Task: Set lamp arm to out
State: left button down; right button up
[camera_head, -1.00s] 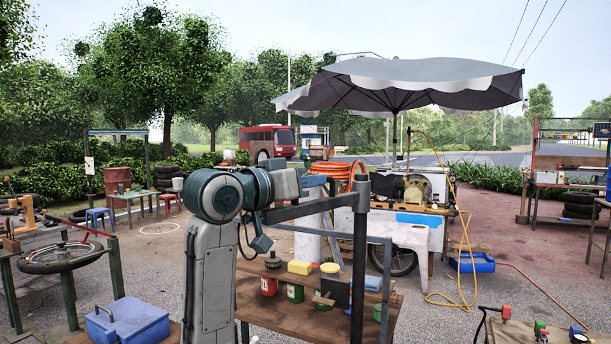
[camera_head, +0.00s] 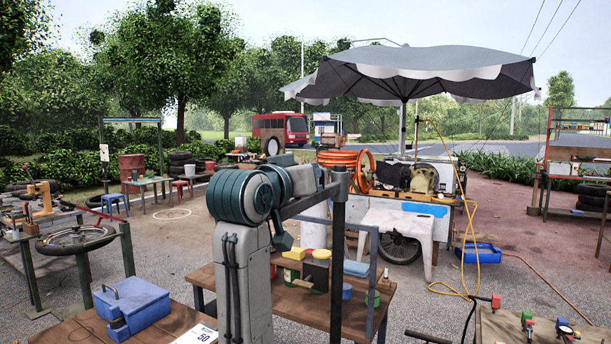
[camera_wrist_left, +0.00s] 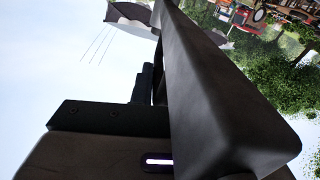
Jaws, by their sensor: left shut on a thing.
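The lamp arm (camera_head: 306,203) is a dark grey bar. In the head view it runs from an upright dark post (camera_head: 339,250) toward the left and toward me. My left gripper (camera_head: 324,180) is at the bar close to the post, partly hidden by my own wrist. It is shut on the lamp arm. In the left wrist view the lamp arm (camera_wrist_left: 215,95) is a broad dark bar crossing the middle, right beside my left gripper (camera_wrist_left: 150,92). The fingertips' contact is hidden. My right gripper is not in view.
Behind the post stands a wooden table (camera_head: 300,305) with cans and sponges. A blue toolbox (camera_head: 133,306) sits on a bench at the lower left. A white cart (camera_head: 405,222) with a compressor and orange hose stands behind, under a grey umbrella (camera_head: 415,72).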

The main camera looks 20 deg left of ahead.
aim_at(281, 208)
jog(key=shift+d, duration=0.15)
pick_arm(q)
jog(key=c, duration=1.5)
grip_release()
jog(key=shift+d, duration=0.3)
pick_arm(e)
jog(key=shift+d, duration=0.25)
